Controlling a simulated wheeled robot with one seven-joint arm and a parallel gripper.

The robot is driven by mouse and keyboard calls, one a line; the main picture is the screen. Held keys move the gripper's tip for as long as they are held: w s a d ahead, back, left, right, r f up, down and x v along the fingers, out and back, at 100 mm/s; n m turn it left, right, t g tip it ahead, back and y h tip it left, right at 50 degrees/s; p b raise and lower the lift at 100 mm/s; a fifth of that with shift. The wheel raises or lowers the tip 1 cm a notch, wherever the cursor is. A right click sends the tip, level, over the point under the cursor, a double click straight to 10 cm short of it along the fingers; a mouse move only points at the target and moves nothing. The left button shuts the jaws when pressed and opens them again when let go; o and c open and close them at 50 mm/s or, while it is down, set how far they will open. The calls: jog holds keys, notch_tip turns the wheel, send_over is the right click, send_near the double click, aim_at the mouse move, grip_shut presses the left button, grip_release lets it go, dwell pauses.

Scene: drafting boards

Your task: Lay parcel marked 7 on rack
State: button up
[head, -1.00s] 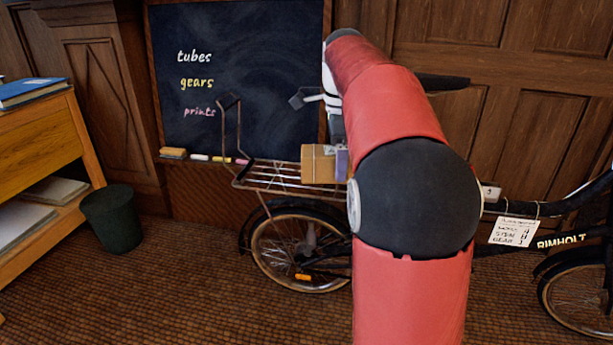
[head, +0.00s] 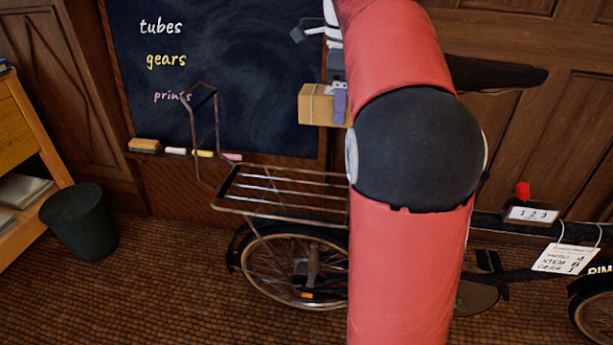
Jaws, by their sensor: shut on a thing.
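A brown cardboard parcel (head: 316,105), tied with string, is held by my gripper (head: 339,102), whose purple finger lies against its right side. I cannot read a number on the parcel. The parcel is in the air in front of the chalkboard's lower right edge, and appears above the rack. The rack (head: 270,185) is the bicycle's rear carrier, with thin metal rails and a raised hoop at its left end. The visible part of the rack is empty. My arm hides its right end and part of the gripper.
A chalkboard (head: 225,60) with a chalk ledge stands behind the rack. A dark bin (head: 80,222) and a wooden cabinet (head: 25,150) are at left. The bicycle saddle (head: 495,75) juts out right of my arm.

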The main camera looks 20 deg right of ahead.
jog(key=f+b, duration=0.1)
jog(key=f, duration=0.5)
jog(key=f+b, duration=0.2)
jog(key=f, duration=0.5)
jog(key=f+b, duration=0.2)
jog(key=f, duration=0.5)
jog(key=shift+w+d, duration=0.1)
jog(key=shift+w, duration=0.25)
jog(key=shift+b, duration=0.3)
jog(key=shift+f, duration=0.1)
jog(key=o, duration=1.4)
